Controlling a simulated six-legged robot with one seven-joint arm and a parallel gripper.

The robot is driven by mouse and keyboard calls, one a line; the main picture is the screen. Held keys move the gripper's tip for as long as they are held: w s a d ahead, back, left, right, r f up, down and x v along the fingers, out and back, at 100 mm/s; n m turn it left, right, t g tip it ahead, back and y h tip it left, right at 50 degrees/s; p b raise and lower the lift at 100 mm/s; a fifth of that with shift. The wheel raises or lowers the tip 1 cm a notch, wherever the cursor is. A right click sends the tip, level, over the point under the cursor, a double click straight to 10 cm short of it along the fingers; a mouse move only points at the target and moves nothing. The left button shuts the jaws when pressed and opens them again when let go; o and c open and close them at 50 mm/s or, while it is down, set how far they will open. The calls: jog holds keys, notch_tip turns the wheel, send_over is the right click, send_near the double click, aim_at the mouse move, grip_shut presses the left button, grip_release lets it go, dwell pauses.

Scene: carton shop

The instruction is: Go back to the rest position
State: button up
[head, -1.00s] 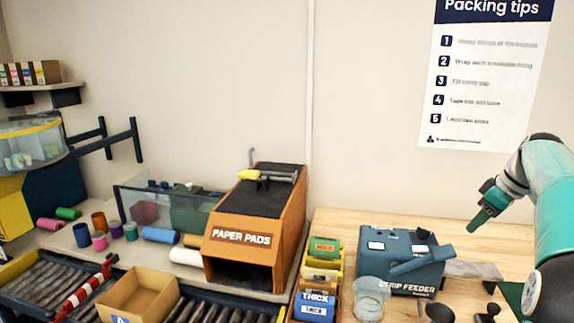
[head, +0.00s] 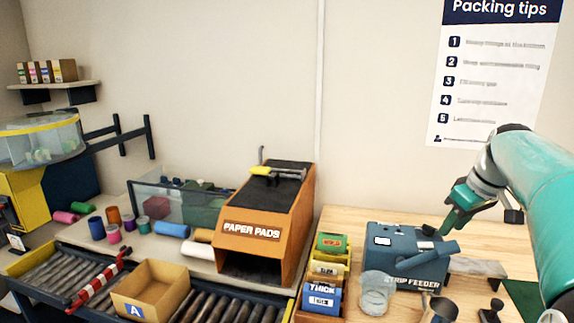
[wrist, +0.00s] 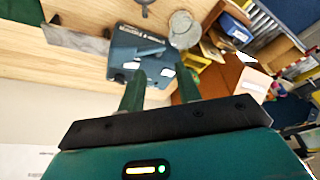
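My gripper (head: 452,222) hangs from my teal arm at the right, in front of the wall and close above the right end of the strip feeder (head: 400,262) in the head view. In the wrist view its two green fingers (wrist: 158,90) stand apart with nothing between them, so it is open and empty. The blue strip feeder (wrist: 135,50) lies beyond the fingertips there. I cannot tell the exact gap between fingers and feeder.
A clear cup (head: 375,290) stands before the feeder. The orange paper pads box (head: 250,262) and a rack of labelled boxes (head: 322,300) stand left of it. An open carton (head: 148,295) sits on the roller conveyor (head: 45,285).

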jog(key=s+a+f+m+h, duration=0.1)
jog(key=s+a+f+m, duration=0.1)
jog(key=s+a, duration=1.1)
jog(key=s+a+f+m+t, duration=0.1)
jog(key=s+a+f+m, duration=0.1)
jog(key=s+a+f, duration=0.6)
jog(key=s+f, duration=0.1)
jog(key=s, duration=0.2)
jog(key=shift+t, duration=0.4)
jog(key=shift+s+d+m, duration=0.15)
jog(key=shift+d+m, duration=0.1)
jog(key=shift+m, duration=0.05)
